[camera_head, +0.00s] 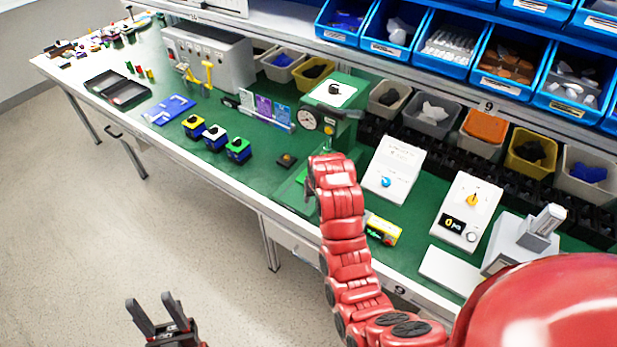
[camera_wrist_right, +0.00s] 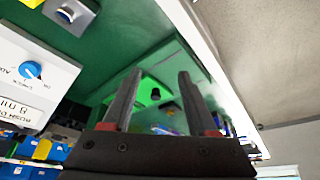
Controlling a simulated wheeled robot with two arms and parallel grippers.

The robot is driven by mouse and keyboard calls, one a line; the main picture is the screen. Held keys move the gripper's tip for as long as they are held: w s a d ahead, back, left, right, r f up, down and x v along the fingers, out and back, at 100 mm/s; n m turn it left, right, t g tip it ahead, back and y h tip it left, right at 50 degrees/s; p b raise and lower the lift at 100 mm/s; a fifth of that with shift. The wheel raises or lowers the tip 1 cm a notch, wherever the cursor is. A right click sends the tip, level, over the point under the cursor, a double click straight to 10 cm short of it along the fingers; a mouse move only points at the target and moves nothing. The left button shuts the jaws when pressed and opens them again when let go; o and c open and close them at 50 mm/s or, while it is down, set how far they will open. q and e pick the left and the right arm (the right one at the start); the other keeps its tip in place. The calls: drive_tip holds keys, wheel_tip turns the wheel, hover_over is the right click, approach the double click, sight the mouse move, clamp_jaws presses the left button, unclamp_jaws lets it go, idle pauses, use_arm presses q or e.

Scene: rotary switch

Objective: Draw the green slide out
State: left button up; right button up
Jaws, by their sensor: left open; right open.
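A bright green piece with a black round feature, which looks like the green slide (camera_wrist_right: 148,86), shows between and beyond my right fingers in the right wrist view. In the head view a bright green patch (camera_head: 302,176) shows just left of my right arm, on the green base of the gauge stand (camera_head: 328,112). My right gripper (camera_wrist_right: 157,84) is open and empty, apart from the green piece; the exact distance is unclear. In the head view its fingers are hidden behind my red arm. My left gripper (camera_head: 152,305) is open and empty over the floor, away from the bench.
A panel with a blue knob (camera_head: 393,170) and a panel with a yellow knob (camera_head: 468,211) stand right of my arm. A yellow device (camera_head: 382,229) lies near the bench edge. Blue blocks with yellow, white and green tops (camera_head: 238,149) stand left. Bins line the back.

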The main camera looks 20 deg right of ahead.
drive_tip(key=w+p, duration=0.1)
drive_tip(key=w, duration=0.2)
drive_tip(key=w+d, duration=0.1)
drive_tip(key=w, duration=0.2)
drive_tip(key=w+p, duration=0.1)
drive_tip(key=w, duration=0.3)
drive_tip(key=shift+w+d+r+p, duration=0.1)
drive_tip(key=shift+d+r+p, duration=0.1)
drive_tip(key=shift+p, duration=0.15)
drive_tip(key=p+x, duration=0.1)
drive_tip(key=x, duration=0.1)
drive_tip(key=shift+w+f, duration=0.1)
drive_tip(key=shift+f, duration=0.25)
drive_tip(key=shift+w+f, duration=0.35)
drive_tip(key=shift+f, duration=0.15)
drive_tip(key=shift+w+f, duration=0.2)
drive_tip(key=shift+f, duration=0.5)
clamp_jaws()
